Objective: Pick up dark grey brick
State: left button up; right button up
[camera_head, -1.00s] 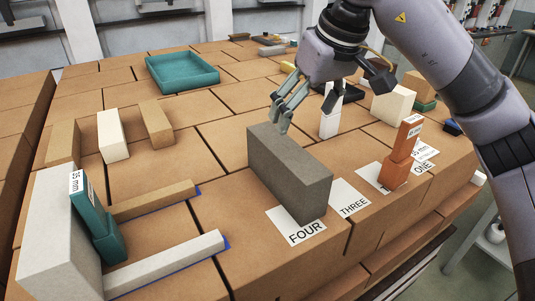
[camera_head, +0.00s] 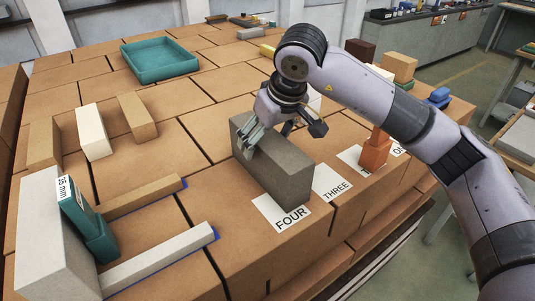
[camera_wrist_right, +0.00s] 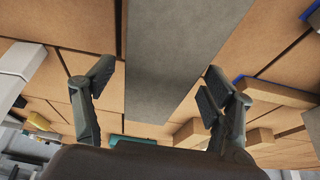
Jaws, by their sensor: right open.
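The dark grey brick (camera_head: 284,178) stands on its long narrow side on the brown brick surface, by the label FOUR (camera_head: 281,213). My right gripper (camera_head: 252,148) is at the brick's far left end, and its fingers overlap the brick's top there. In the right wrist view the brick (camera_wrist_right: 172,45) runs between the two spread fingers of the gripper (camera_wrist_right: 158,75), with a gap on each side. The gripper is open and holds nothing. My left gripper is not in view.
An orange brick (camera_head: 375,153) stands near the label THREE (camera_head: 332,183). A teal tray (camera_head: 160,76) lies at the back. Tan and cream bricks (camera_head: 95,133) stand at the left. A teal block (camera_head: 88,225) leans on a pale block (camera_head: 50,250) at the front left.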

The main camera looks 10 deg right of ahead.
jog(key=p+x, duration=0.2)
jog(key=x, duration=0.1)
jog(key=shift+s+d+f, duration=0.1)
jog(key=shift+f, duration=0.25)
jog(key=shift+w+f, duration=0.25)
jog(key=shift+f, duration=0.35)
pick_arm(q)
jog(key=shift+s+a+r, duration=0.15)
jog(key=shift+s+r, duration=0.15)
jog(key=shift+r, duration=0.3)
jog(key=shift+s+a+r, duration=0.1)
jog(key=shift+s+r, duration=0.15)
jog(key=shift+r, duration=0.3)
pick_arm(e)
jog(key=shift+c, duration=0.4)
jog(key=c, duration=1.7)
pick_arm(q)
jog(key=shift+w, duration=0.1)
pick_arm(e)
jog(key=shift+w+r, duration=0.1)
jog(key=shift+r, duration=0.1)
grip_shut()
